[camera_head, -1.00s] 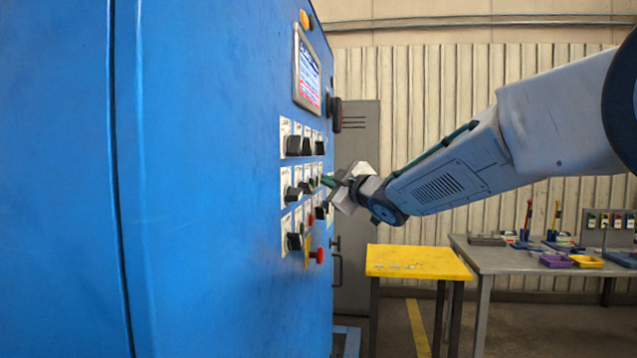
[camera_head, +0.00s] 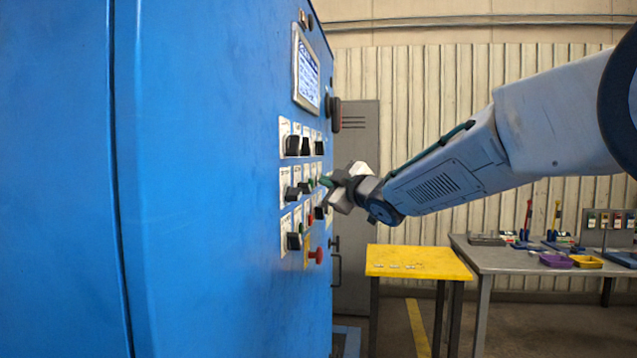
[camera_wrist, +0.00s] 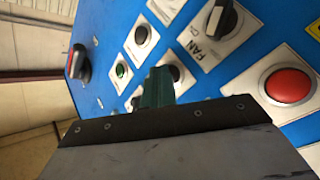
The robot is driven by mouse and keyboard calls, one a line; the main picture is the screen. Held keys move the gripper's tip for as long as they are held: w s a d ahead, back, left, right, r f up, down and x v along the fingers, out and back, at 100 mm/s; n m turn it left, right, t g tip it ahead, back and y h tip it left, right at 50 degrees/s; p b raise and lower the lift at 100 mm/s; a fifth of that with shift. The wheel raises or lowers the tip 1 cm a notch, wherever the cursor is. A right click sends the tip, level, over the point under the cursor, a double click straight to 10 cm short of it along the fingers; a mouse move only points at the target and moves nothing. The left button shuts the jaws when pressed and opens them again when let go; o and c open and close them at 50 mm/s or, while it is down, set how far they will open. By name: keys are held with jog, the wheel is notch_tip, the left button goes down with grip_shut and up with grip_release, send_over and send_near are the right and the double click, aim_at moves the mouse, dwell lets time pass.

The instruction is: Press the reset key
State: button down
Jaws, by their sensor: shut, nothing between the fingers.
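The blue control cabinet (camera_head: 215,180) carries a panel of labelled buttons and rotary switches. My gripper (camera_head: 327,181) is shut and empty, its tip close to the panel's middle rows. In the wrist view my green fingertips (camera_wrist: 158,85) are together beside a dark round button (camera_wrist: 175,73), which they partly cover. Whether they touch it cannot be told. I cannot read which button is labelled reset. A black round button (camera_wrist: 141,34) and a green button (camera_wrist: 121,70) are nearby. The display screen (camera_head: 307,72) above shows white and blue without a red band.
A yellow table (camera_head: 418,262) and a grey workbench (camera_head: 500,258) with trays stand to the right. A grey locker (camera_head: 358,205) is behind.

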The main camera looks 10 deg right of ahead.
jog(key=shift+s+d, duration=0.3)
jog(key=shift+d, duration=0.45)
jog(key=shift+d, duration=0.1)
jog(key=d, duration=0.1)
jog(key=s+d, duration=0.1)
jog(key=d, duration=0.1)
jog(key=s+d, duration=0.1)
jog(key=shift+d, duration=0.2)
dwell(0.4)
